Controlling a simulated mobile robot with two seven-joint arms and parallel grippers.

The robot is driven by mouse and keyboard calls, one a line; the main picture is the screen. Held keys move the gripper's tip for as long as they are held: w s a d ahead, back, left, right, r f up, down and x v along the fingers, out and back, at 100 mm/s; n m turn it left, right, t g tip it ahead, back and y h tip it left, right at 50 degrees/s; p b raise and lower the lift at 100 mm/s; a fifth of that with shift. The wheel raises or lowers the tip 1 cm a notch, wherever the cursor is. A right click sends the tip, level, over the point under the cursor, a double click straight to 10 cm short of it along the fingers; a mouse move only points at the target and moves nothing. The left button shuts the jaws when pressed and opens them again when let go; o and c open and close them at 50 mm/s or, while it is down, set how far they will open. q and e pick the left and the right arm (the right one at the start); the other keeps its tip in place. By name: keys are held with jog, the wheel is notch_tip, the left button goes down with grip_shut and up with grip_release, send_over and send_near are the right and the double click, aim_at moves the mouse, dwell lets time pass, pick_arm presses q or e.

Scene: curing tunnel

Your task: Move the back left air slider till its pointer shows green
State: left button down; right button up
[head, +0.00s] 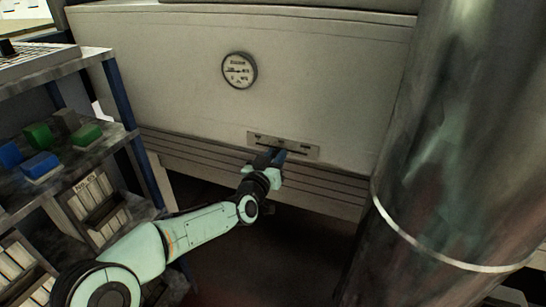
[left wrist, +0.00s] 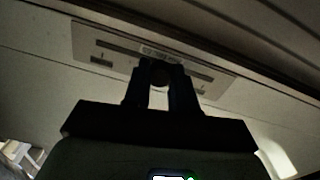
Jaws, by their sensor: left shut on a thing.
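The air slider's plate (head: 308,151) is a pale metal strip with a dark horizontal slot, set low on the white tunnel wall. My left gripper (head: 271,157) reaches up to the middle of this plate. In the left wrist view my left gripper (left wrist: 161,76) is shut on a dark round slider knob (left wrist: 160,74) at the slot. The plate (left wrist: 92,45) also shows there, with small labels too dark to read. The round gauge (head: 239,70) on the wall above has a white face and dark rim; its pointer and any green zone are too small to tell. My right gripper is not in view.
A shelf rack (head: 118,133) on the left holds blue and green blocks and boxes. A large shiny metal cylinder (head: 460,150) stands at the right. Between them the floor is dark and looks clear. Ribbed panels (head: 205,158) run below the plate.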

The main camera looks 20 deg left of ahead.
pick_arm(q)
jog(key=c, duration=0.9)
grip_release()
jog(key=shift+d, duration=0.1)
jog(key=s+p, duration=0.1)
jog(key=s, duration=1.2)
jog(key=shift+s+d, duration=0.2)
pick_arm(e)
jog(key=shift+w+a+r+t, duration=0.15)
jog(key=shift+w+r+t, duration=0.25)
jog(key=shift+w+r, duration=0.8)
